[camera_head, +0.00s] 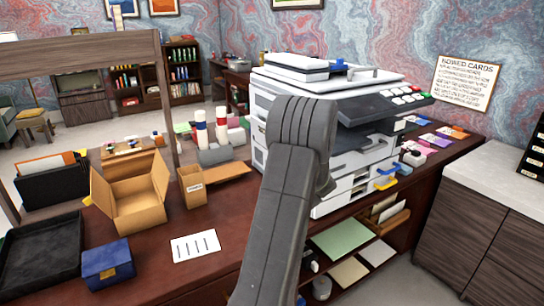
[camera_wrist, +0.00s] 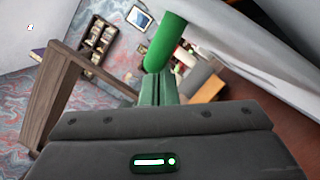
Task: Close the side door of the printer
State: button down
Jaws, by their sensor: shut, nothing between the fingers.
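The large white and dark grey printer (camera_head: 345,90) stands on the right part of the brown desk. Its left side shows pale panels (camera_head: 261,102), partly hidden by my grey arm. I cannot tell which panel is the side door or how far open it is. In the wrist view, a large pale surface (camera_wrist: 245,35), which looks like the printer's side, slants across the upper right. My gripper (camera_wrist: 158,78) is shut and empty, its green fingers together. A green cylinder (camera_wrist: 166,42) shows just beyond the fingertips; contact is unclear. The gripper itself is hidden behind my arm in the head view.
On the desk are an open cardboard box (camera_head: 138,205), a blue box (camera_head: 107,264), a black tray (camera_head: 40,255) and a white card (camera_head: 195,246). Red, white and blue cylinders (camera_head: 201,130) stand left of the printer. A wooden frame (camera_head: 166,100) rises at left.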

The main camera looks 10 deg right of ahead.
jog(key=shift+w+d+r+p, duration=0.15)
jog(key=shift+d+r+p, duration=0.2)
jog(key=shift+d+r, duration=0.15)
dwell(0.5)
